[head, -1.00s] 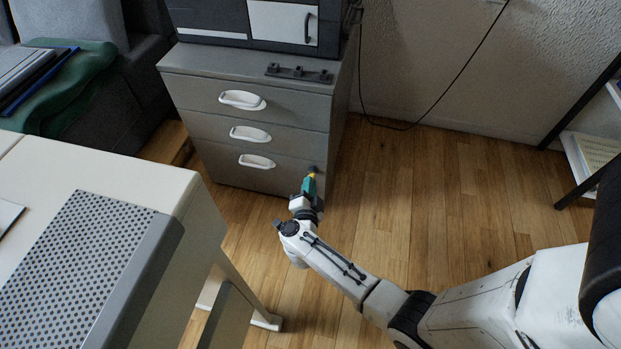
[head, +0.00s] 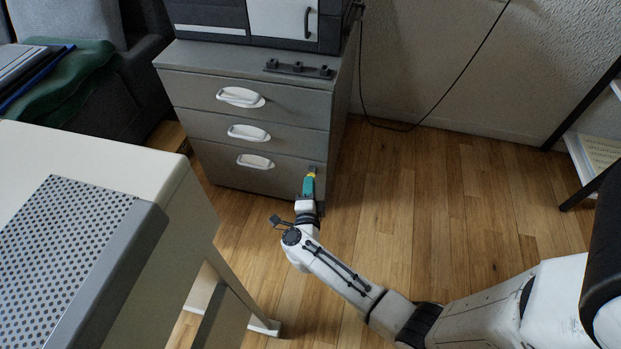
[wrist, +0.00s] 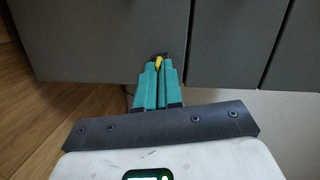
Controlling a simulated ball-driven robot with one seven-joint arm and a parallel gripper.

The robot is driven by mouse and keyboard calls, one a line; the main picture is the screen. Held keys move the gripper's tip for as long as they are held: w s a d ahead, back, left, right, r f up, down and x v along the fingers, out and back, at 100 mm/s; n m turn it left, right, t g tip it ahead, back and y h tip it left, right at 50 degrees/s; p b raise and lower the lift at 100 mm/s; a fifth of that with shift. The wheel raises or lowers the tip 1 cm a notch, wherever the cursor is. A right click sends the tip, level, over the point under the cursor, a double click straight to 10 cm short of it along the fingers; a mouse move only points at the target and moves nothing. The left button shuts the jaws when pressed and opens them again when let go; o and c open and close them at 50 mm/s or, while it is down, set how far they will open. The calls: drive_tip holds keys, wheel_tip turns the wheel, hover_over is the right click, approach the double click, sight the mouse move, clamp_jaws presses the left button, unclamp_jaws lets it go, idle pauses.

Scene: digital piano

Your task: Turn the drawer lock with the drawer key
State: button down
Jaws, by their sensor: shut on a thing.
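The grey drawer cabinet (head: 240,115) has three drawers with white handles. A small dark patch, seemingly the drawer lock (head: 313,169), sits at the right side of the lowest drawer front. My gripper (head: 309,182) has teal fingers and is at that spot. It is shut on the yellow drawer key (wrist: 158,63), whose yellow part shows between the fingertips in the wrist view. The key's far end meets a dark piece at the drawer front. Whether it is inserted in the lock I cannot tell.
A white desk (head: 110,160) with a perforated panel stands at the left. A dark rack with several pegs (head: 298,69) lies on the cabinet top. Wooden floor (head: 440,190) is clear right of the cabinet. A shelf (head: 590,150) stands at the far right.

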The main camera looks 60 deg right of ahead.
drive_tip(key=shift+d+r, duration=0.1)
drive_tip(key=shift+m+h, duration=0.3)
drive_tip(key=shift+m, duration=1.1)
drive_tip(key=c, duration=1.2)
unclamp_jaws()
drive_tip(key=shift+p+v, duration=0.75)
drive_tip(key=shift+v, duration=1.85)
drive_tip(key=p+v, duration=0.3)
drive_tip(key=v, duration=0.7)
drive_tip(key=shift+s+a, duration=0.25)
drive_tip(key=shift+s, duration=0.1)
